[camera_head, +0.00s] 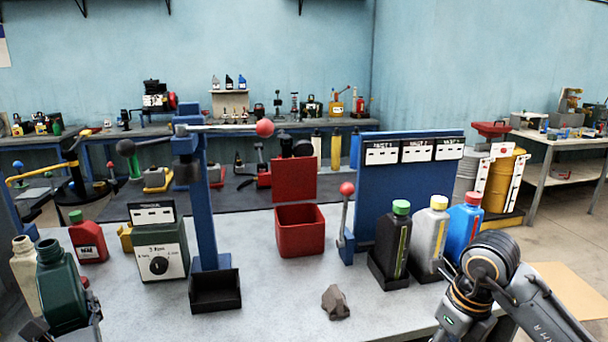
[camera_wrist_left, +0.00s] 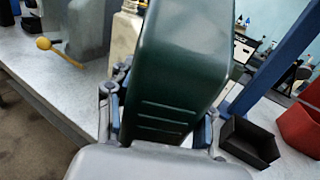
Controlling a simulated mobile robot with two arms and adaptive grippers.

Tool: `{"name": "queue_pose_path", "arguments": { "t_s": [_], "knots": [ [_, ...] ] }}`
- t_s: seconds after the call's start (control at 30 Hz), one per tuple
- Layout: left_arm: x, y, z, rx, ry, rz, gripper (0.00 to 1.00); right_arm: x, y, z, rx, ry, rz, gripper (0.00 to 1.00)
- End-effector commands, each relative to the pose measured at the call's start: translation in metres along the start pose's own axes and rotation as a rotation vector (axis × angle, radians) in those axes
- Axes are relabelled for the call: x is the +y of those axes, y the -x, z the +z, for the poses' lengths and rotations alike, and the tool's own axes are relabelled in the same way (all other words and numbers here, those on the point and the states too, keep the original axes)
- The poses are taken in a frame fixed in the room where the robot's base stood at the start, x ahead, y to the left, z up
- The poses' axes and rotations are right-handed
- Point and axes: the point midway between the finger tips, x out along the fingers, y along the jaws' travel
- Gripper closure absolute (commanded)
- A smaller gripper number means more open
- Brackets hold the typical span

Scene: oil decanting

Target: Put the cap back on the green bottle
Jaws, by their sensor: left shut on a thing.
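The dark green bottle (camera_head: 62,285) is at the lower left of the head view, tilted, with its round mouth open and uncapped. My left gripper (camera_head: 66,318) is shut on its lower part, one finger on each side. In the left wrist view the green bottle (camera_wrist_left: 180,65) fills the middle between the fingers of the left gripper (camera_wrist_left: 160,115). I cannot make out a loose cap for it. A small red thing (camera_head: 85,282) shows beside the bottle; I cannot tell what it is. My right arm shows at the lower right, but its gripper is out of view.
A cream bottle (camera_head: 25,272) stands behind the green one, near a red bottle with a green cap (camera_head: 88,240). A dial box (camera_head: 160,253), black tray (camera_head: 214,290), red bin (camera_head: 300,232) and rock (camera_head: 335,302) stand on the bench. Several capped bottles are at right.

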Motion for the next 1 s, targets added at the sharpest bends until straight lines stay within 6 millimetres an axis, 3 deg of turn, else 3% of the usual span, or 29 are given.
{"name": "queue_pose_path", "arguments": {
  "t_s": [0.3,0.5,0.8,1.0],
  "knots": [
    [-0.05,0.085,-0.068,0.003,-0.009,-0.408,1.0,0.0,0.0,0.0,0.0,0.0,0.0,0.73],
    [-0.072,0.151,-0.098,0.001,-0.006,-0.632,1.0,0.0,0.0,0.0,0.0,0.0,0.0,0.73],
    [-0.087,0.214,-0.111,-0.002,-0.001,-0.813,1.0,0.0,0.0,0.0,0.0,0.0,0.0,0.73],
    [-0.091,0.239,-0.112,-0.005,0.001,-0.878,1.0,0.0,0.0,0.0,0.0,0.0,0.0,0.73]
  ]
}}
